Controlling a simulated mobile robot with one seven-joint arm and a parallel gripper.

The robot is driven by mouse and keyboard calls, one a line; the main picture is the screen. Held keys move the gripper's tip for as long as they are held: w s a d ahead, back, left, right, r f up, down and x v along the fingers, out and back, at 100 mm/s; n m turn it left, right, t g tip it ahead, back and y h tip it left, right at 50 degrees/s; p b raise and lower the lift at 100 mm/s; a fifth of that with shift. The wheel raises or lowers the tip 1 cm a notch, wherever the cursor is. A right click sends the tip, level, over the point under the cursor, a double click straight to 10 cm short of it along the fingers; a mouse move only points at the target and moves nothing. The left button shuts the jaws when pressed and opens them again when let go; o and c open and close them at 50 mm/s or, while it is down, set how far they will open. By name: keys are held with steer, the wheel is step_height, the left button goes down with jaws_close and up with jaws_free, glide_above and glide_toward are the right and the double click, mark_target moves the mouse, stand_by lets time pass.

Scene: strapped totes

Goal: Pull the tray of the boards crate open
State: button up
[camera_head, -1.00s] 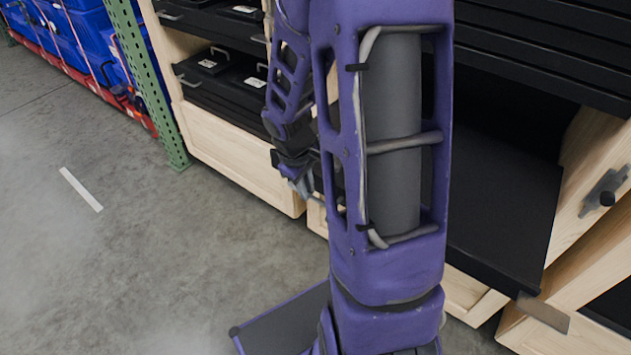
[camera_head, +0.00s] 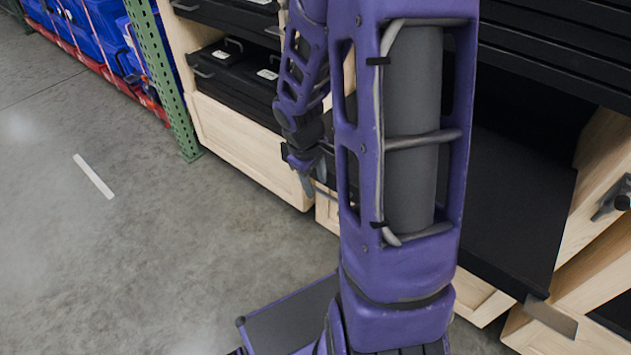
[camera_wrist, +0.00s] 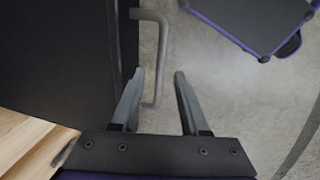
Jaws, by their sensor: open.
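A black tray (camera_wrist: 65,60) fills the left of the wrist view, with a grey bar handle (camera_wrist: 162,50) standing out from its edge. My gripper (camera_wrist: 158,72) is open and empty. Its two fingers point toward the handle, and the handle's lower end lies in the gap between them, nearer the left finger. I cannot tell whether a finger touches it. In the head view my gripper (camera_head: 306,183) hangs low in front of the wooden crates, and my arm hides the tray there. No label naming the boards crate is readable.
A wooden crate with black cases (camera_head: 235,68) stands left of my arm, beside a green post (camera_head: 160,75) and blue totes (camera_head: 95,40). A black shelf or tray (camera_head: 515,215) lies right of my arm. Open concrete floor (camera_head: 90,250) is at left.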

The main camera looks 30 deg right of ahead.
steer(key=a+r+p, duration=0.1)
steer(key=r+p, duration=0.1)
steer(key=r, duration=0.6)
steer(key=s+a+r+p, duration=0.1)
steer(key=a+r+p, duration=0.1)
steer(key=r, duration=0.6)
steer(key=shift+s+r, duration=0.15)
steer(key=shift+r, duration=0.1)
